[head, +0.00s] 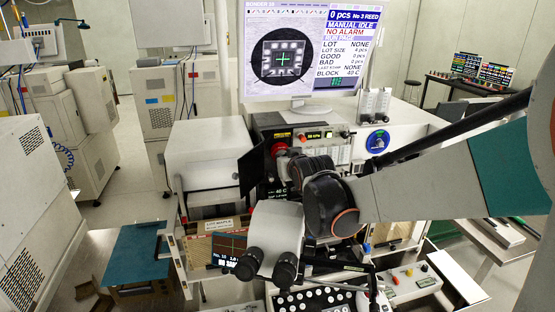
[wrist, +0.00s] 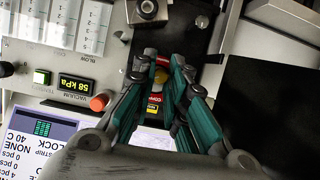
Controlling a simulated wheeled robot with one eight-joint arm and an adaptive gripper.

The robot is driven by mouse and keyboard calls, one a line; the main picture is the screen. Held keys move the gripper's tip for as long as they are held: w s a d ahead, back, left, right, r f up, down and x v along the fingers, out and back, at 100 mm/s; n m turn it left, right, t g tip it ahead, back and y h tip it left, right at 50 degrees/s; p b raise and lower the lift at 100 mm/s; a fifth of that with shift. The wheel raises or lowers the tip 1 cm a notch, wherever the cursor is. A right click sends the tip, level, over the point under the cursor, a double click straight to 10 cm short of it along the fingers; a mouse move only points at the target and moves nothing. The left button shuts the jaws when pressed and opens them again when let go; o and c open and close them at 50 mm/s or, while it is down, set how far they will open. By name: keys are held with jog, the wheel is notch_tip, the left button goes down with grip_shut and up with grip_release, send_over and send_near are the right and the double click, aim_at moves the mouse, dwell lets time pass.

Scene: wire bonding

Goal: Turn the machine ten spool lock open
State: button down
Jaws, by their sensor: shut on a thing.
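Machine ten (head: 210,155) stands in the middle of the head view, its large monitor (head: 298,50) headed "BONDER 10". In the wrist view my gripper (wrist: 163,72) points at a black panel (wrist: 170,28) on the machine's front. Its teal fingers are closed around a small part with red and yellow showing, which I take to be the spool lock (wrist: 158,62). The fingers hide much of it, so I cannot tell its turn angle. In the head view my arm hides the fingertips and the lock.
In the head view a microscope (head: 275,235) stands in front, below my wrist.

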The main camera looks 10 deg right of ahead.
jog(key=shift+a+n+h, duration=0.1)
jog(key=shift+n+h, duration=0.6)
jog(key=shift+n, duration=0.3)
jog(key=c, duration=1.6)
grip_release()
jog(key=v, duration=1.2)
